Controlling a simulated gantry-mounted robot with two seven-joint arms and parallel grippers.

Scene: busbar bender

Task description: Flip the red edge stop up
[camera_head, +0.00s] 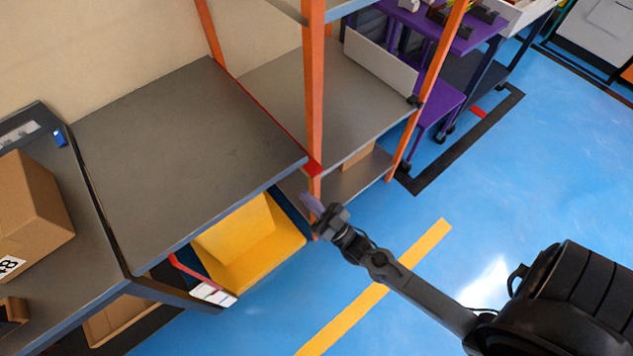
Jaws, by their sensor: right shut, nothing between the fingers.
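The red edge stop (271,120) shows as a thin red strip along the right edge of the grey table (190,150), beside the orange-framed shelf. Its near end is a wider red piece (313,169) at the table's right corner, by the orange post. I cannot tell its exact tilt. My right gripper (311,203) is shut and empty. In the picture it is just below that red end, with a visible gap between them. My left gripper is not in view.
An orange-post shelf (315,90) stands right of the table. A yellow bin (265,250) sits under the table. A cardboard box (32,208) stands on the left bench. A purple cart (440,30) is at the back. The blue floor (520,190) at right is open.

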